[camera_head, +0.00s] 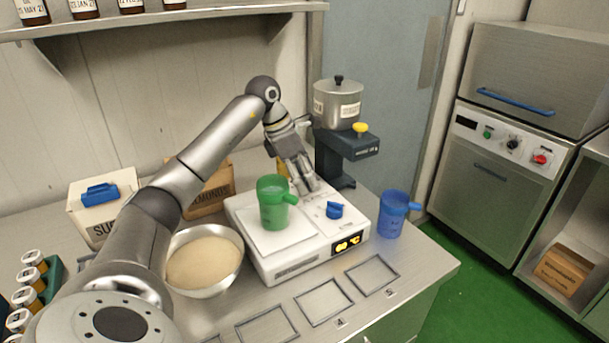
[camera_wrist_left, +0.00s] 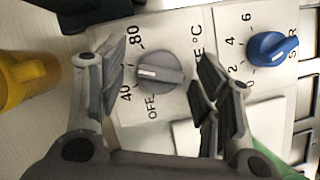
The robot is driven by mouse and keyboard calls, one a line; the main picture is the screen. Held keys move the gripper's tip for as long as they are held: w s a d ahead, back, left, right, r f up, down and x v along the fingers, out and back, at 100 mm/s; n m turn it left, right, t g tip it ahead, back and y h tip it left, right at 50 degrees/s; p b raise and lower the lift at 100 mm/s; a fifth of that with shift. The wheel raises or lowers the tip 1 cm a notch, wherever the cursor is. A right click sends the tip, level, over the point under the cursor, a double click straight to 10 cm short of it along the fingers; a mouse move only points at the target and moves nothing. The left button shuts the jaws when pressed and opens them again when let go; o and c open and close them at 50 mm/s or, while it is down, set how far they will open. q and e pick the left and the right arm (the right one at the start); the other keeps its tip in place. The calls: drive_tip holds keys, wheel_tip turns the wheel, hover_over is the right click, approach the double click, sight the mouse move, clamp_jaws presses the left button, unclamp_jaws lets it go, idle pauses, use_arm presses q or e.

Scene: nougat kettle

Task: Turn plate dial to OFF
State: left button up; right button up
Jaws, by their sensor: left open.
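The plate dial (camera_wrist_left: 160,73) is a grey round knob on the white hotplate's panel. It is marked 40, 80, °C and OFF. Its white line points left in the wrist view, between 40 and 80, away from OFF. My left gripper (camera_head: 306,184) is open over the panel. In the left wrist view its fingers (camera_wrist_left: 163,70) stand on either side of the grey dial with gaps. In the head view the gripper hides the grey dial. The white hotplate (camera_head: 290,268) has a lit display and a green jug (camera_head: 273,203) on its plate. My right gripper is not seen.
A blue dial (camera_head: 334,210) sits beside the grey one and also shows in the wrist view (camera_wrist_left: 271,48). A yellow object (camera_wrist_left: 28,80) stands left of my fingers. A blue jug (camera_head: 392,214), a bowl (camera_head: 224,287) and a kettle stand (camera_head: 346,149) surround the hotplate.

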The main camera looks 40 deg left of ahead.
use_arm(q)
drive_tip(key=c, duration=1)
drive_tip(key=shift+n, duration=0.3)
drive_tip(key=n+y+p, duration=0.1)
drive_tip(key=n, duration=0.2)
drive_tip(key=shift+s+d+t, duration=0.1)
drive_tip(key=shift+t, duration=0.2)
drive_tip(key=n+y+p, duration=0.1)
drive_tip(key=n+y, duration=0.1)
drive_tip(key=n, duration=0.3)
drive_tip(key=shift+d+r+n, duration=0.1)
drive_tip(key=shift+d+n, duration=0.05)
drive_tip(key=shift+n, duration=0.25)
drive_tip(key=n+y+p, duration=0.1)
drive_tip(key=n+y, duration=0.1)
drive_tip(key=n, duration=0.2)
drive_tip(key=shift+d+n, duration=0.1)
drive_tip(key=shift+n, duration=0.2)
drive_tip(key=shift+n+g+y, duration=0.6)
drive_tip(key=shift+n+y, duration=0.1)
drive_tip(key=shift+n, duration=1.2)
